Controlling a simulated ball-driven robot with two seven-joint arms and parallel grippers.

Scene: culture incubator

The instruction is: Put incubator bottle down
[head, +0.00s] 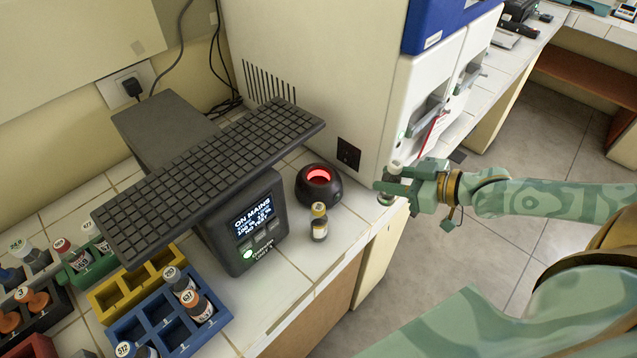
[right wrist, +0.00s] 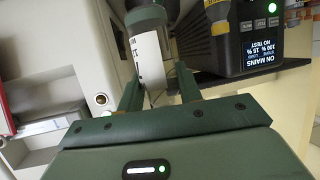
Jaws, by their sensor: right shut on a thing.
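My right gripper (head: 394,184) is shut on a small bottle (head: 386,199) and holds it in the air beside the incubator's front corner, past the edge of the worktop. The bottle has a pale top and is partly covered by the fingers. In the right wrist view, the fingers (right wrist: 158,82) are on both sides of the held bottle (right wrist: 149,58), which shows a white label and a dark green-grey end. My left gripper is not in view.
A yellow-capped bottle (head: 319,222) stands on the worktop near a black round device (head: 319,185) glowing red. A display unit (head: 253,222) with a keyboard-like top (head: 210,180) stands left of it. Coloured racks (head: 140,332) hold several bottles. Worktop near the yellow-capped bottle is free.

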